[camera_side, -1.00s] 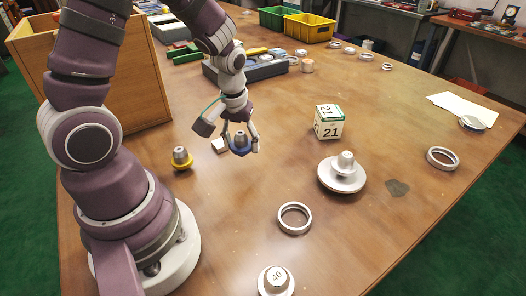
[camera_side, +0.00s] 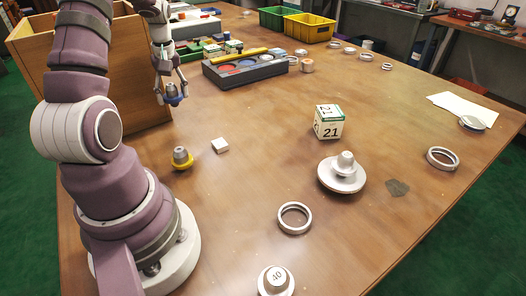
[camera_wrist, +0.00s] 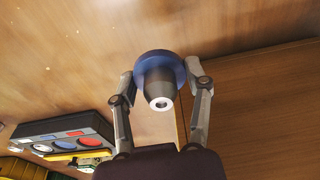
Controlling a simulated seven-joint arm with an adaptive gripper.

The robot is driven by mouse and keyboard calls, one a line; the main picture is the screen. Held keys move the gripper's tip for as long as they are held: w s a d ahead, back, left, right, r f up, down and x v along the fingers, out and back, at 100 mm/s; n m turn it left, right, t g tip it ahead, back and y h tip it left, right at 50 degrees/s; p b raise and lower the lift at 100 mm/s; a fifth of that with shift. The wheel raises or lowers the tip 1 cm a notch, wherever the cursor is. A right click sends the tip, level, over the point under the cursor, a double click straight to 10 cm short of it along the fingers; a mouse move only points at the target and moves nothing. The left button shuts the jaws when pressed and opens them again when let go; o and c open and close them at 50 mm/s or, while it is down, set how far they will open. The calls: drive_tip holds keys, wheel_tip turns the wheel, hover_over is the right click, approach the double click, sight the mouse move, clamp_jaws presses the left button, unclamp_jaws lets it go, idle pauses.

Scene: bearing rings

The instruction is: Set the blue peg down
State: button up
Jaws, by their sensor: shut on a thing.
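The blue peg (camera_side: 172,95) has a blue flange and a grey tapered top. My gripper (camera_side: 171,90) is shut on it, in the side view beside the wooden box at the upper left. In the wrist view the blue peg (camera_wrist: 160,75) sits between the two fingertips of my gripper (camera_wrist: 162,80), its grey end facing the camera. Whether the peg touches the table or hangs above it, I cannot tell for sure.
The wooden box (camera_side: 130,90) stands close beside my gripper. A grey tray (camera_side: 240,72) with coloured discs lies to the right.

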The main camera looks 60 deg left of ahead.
sight(175, 97)
wheel_tip(175, 97, down, 9)
drive_tip(key=shift+r, duration=0.15)
drive_tip(key=o, duration=1.2)
drive_tip(key=shift+o, duration=0.2)
drive_tip(key=r, duration=0.4)
drive_tip(key=d+r, duration=0.1)
drive_tip(key=r, duration=0.2)
drive_tip(key=d+r, duration=0.1)
drive_tip(key=r, duration=0.3)
drive_tip(key=shift+r, duration=0.35)
drive_tip(key=w+d+r+m+t, duration=0.2)
drive_tip(key=w+d+r+m, duration=0.3)
drive_tip(key=d, duration=0.4)
drive_tip(key=s+d+r+m+t+h, duration=0.1)
drive_tip(key=s+d+m, duration=0.1)
drive_tip(key=d+m, duration=0.4)
drive_tip(key=s+d+r+m+t, duration=0.2)
drive_tip(key=d+m, duration=0.5)
drive_tip(key=d, duration=0.3)
drive_tip(key=shift+s+d+t+h, duration=0.3)
drive_tip(key=shift+h, duration=0.1)
